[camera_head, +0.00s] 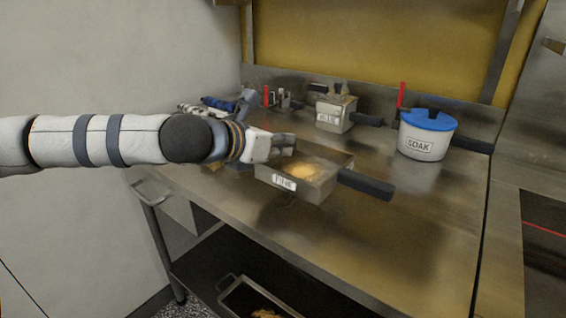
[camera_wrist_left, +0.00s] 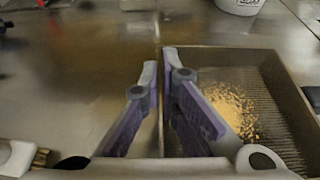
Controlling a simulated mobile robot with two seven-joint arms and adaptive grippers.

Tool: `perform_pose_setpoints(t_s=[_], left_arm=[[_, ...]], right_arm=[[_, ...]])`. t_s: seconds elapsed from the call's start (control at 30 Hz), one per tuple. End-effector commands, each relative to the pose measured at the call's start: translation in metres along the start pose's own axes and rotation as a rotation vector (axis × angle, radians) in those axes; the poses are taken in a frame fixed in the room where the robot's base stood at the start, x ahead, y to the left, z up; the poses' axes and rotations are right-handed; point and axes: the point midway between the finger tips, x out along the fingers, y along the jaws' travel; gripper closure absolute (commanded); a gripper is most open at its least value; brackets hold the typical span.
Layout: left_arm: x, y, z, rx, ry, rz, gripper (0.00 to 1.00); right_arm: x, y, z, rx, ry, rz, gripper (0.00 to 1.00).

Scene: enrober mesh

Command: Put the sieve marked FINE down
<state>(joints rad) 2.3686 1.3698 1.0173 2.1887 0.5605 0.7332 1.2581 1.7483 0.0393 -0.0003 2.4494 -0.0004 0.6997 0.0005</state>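The sieve marked FINE (camera_head: 313,190) is a shallow metal box with a black handle (camera_head: 366,185) pointing right. It is over the front part of the steel worktop (camera_head: 400,235), with yellowish crumbs (camera_head: 305,172) in it. I cannot tell whether its underside touches the worktop. My left gripper (camera_head: 288,146) is at the sieve's far left side. In the left wrist view its fingers (camera_wrist_left: 161,75) are close together on either side of the sieve's wall, and the mesh with crumbs (camera_wrist_left: 235,108) lies to their right. My right gripper is not in view.
A second metal box (camera_head: 336,112) with a label and dark handle stands at the back. A white pot marked SOAK (camera_head: 422,143) with a blue lid stands to the right. Bare worktop lies in front of the pot. A tray (camera_head: 240,297) is below.

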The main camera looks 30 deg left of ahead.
Motion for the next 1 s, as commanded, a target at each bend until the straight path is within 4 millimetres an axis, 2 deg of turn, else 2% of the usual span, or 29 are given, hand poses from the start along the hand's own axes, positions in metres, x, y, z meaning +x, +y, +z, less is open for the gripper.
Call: perform_pose_setpoints(t_s=[0.1, 0.2, 0.27, 0.5, 0.67, 0.7, 0.77, 1.0], left_arm=[[0.011, 0.011, -0.012, -0.002, 0.002, 0.002, 1.00], [0.021, 0.011, -0.033, -0.001, 0.007, -0.002, 1.00], [0.023, 0.011, -0.039, -0.001, 0.004, -0.001, 1.00], [0.021, 0.011, -0.035, 0.001, -0.007, -0.001, 1.00], [0.023, 0.011, -0.040, 0.000, -0.004, -0.001, 1.00], [0.022, 0.011, -0.039, 0.000, -0.005, -0.001, 0.88], [0.022, 0.011, -0.038, 0.000, -0.006, -0.001, 0.75], [0.022, 0.011, -0.038, 0.000, -0.006, -0.001, 0.75]], right_arm=[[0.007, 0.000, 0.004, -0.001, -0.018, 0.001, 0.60], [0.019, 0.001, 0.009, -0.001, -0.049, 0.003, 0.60], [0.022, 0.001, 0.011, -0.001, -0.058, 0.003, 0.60], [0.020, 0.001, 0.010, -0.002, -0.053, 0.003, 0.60], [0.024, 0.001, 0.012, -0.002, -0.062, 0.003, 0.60], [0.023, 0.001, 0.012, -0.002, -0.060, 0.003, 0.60], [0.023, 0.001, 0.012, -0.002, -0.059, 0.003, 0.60], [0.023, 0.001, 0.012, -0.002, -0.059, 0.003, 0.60]])
